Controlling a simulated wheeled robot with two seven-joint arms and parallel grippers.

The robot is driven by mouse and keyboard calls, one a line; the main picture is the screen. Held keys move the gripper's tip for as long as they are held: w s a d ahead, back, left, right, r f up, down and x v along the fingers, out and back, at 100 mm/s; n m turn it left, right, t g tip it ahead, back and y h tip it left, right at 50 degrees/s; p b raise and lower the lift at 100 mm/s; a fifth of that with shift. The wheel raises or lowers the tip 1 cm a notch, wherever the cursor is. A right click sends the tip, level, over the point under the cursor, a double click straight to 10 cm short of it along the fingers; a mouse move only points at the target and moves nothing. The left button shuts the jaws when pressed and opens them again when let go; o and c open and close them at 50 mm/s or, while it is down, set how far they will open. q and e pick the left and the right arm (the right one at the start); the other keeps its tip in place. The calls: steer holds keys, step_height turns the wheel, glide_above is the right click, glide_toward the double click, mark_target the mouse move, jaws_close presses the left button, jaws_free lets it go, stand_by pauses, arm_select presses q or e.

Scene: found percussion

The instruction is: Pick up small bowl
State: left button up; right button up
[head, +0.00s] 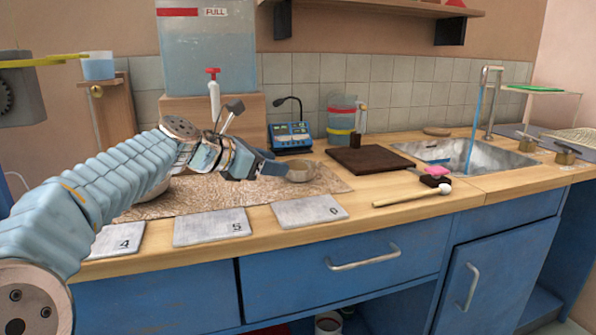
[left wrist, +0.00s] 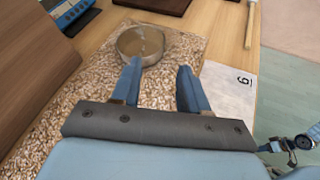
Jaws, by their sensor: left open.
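The small bowl (head: 301,171) stands upright on the patterned mat, near the mat's right end. In the left wrist view the round metallic-looking bowl (left wrist: 128,42) lies just beyond my fingertips. My left gripper (head: 275,168) is open and empty, low over the mat and just left of the bowl. In the left wrist view its two fingers (left wrist: 160,65) stand apart, and the left fingertip overlaps the bowl's near rim. I cannot tell whether it touches. A larger pale bowl (head: 158,188) is mostly hidden behind my left arm.
Numbered cards (head: 307,211) lie along the counter's front. A blue device (head: 290,136) stands behind the bowl. A dark board (head: 370,160), a mallet (head: 412,197) and a sink (head: 470,158) lie to the right. A wooden block with a water tank (head: 208,50) stands at the back left.

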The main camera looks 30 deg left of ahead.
mark_target(303, 173)
arm_select(q)
steer(key=x, duration=1)
steer(key=shift+w, duration=0.1)
jaws_close()
